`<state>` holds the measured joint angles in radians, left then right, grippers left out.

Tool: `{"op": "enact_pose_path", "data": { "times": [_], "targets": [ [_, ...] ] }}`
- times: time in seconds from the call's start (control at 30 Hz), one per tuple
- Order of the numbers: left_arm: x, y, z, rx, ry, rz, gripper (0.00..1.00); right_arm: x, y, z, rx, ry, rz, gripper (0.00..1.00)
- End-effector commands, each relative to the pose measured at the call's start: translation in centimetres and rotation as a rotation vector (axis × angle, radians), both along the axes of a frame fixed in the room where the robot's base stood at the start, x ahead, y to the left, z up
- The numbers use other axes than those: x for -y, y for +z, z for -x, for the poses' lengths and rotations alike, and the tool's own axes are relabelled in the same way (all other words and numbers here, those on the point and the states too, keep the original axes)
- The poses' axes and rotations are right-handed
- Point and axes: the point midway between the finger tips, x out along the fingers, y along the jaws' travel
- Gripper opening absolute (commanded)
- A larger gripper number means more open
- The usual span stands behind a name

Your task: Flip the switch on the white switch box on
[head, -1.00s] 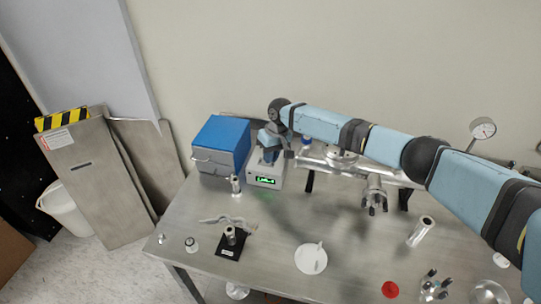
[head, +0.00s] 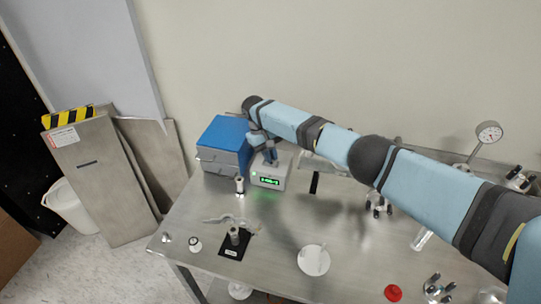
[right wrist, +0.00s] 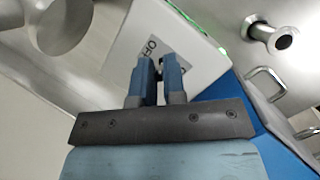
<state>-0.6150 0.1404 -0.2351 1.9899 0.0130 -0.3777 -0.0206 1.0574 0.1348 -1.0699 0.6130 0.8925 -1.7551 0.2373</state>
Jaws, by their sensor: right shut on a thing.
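The white switch box (head: 268,181) stands at the back left of the table, with a lit green display on its front. In the right wrist view its white top (right wrist: 135,38) shows the label "OFF" beside a dark switch, mostly hidden by my fingers. My right gripper (head: 270,158) comes down from above onto the top of the box. In the right wrist view its blue fingers (right wrist: 158,66) are close together at the switch, shut on it. I cannot tell which way the switch is tilted. My left gripper is not in view.
A blue-topped metal box (head: 223,144) stands close on the left of the switch box. A small metal fitting (head: 240,186) stands in front. A black plate (head: 235,245), a white disc (head: 313,260) and a red disc (head: 393,293) lie nearer the front. The table's middle is fairly clear.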

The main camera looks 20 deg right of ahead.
Motion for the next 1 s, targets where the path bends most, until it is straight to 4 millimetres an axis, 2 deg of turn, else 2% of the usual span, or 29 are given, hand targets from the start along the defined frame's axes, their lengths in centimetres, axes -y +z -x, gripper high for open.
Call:
{"op": "enact_pose_path", "data": {
  "times": [0.03,0.1,0.13,0.4,0.53,0.67,1.0],
  "targets": [
    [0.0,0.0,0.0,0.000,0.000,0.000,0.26,0.0,0.0,0.0,0.002,0.000,0.000,0.16],
    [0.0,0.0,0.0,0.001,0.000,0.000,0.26,0.0,0.0,0.0,0.002,0.000,-0.001,0.32],
    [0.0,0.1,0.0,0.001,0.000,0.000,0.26,0.0,0.0,0.0,0.002,0.000,-0.001,0.36],
    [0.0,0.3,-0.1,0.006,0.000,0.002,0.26,0.0,0.1,0.0,0.002,0.000,-0.001,0.36],
    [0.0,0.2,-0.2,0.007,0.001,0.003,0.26,-0.2,0.9,-0.4,0.003,0.001,-0.001,0.36],
    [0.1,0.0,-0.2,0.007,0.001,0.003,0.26,-0.7,3.0,-1.1,0.005,0.000,-0.002,0.36],
    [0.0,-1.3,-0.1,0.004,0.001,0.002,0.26,-2.2,10.0,-3.5,0.004,0.001,-0.002,0.36]
  ]
}}
